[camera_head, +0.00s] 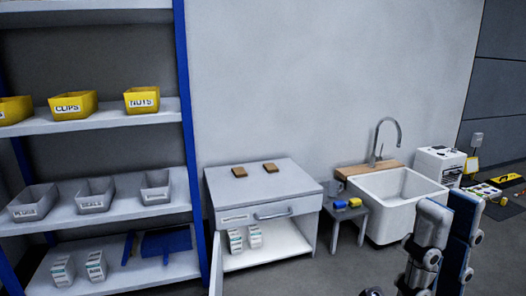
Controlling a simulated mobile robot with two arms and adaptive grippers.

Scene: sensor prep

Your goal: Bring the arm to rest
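My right arm (428,240) comes up at the lower right, with white and blue links in front of the floor and the sink's right side. A small dark piece at the bottom edge, left of these links, may be part of my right gripper; its fingers cannot be made out. Whether it is open or shut, or holds anything, does not show. My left arm and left gripper are out of view.
A white cabinet (262,181) with an open lower compartment stands against the wall. A blue-framed shelf (190,150) with labelled bins is at the left. A small grey table (338,216) and a white sink (398,210) stand right of the cabinet. Bare floor lies in front.

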